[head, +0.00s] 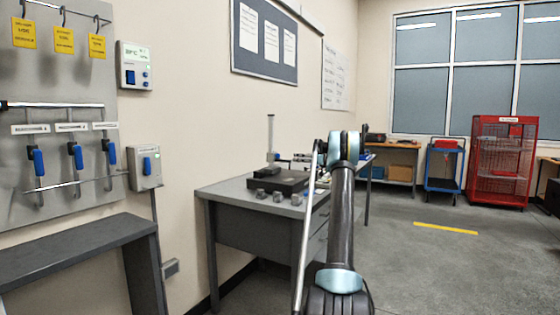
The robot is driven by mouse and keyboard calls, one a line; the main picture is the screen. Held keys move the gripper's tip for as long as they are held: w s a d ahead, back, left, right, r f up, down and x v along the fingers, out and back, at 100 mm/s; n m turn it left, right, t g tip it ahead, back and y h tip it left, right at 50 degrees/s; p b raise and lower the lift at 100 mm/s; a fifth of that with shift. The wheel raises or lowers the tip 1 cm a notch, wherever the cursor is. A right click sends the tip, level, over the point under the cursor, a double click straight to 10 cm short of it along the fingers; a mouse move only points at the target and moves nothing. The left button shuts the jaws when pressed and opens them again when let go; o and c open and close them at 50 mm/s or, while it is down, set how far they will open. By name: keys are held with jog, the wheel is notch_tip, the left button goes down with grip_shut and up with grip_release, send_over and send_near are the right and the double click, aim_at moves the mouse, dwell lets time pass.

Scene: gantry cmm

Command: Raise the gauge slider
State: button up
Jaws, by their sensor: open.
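A height gauge with a thin grey upright column (270,132) stands on the grey desk (228,188), left of my arm. A small dark part low on the column, near its foot, looks like the gauge slider (272,156); it is too small to make out well. A black block (278,181) lies on the desk in front of the gauge. My arm rises from the bottom of the head view to the right of the gauge and covers the right part of the desk. My gripper does not show.
Several small grey pieces (278,196) sit along the desk's front edge. A grey bench (75,250) and a tool panel (60,120) are at the left. A blue cart (444,170) and a red cage (502,160) stand at the back right. The floor at right is clear.

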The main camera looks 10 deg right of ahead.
aim_at(279, 156)
jog(key=x, duration=1.3)
jog(key=shift+r, duration=0.15)
grip_shut()
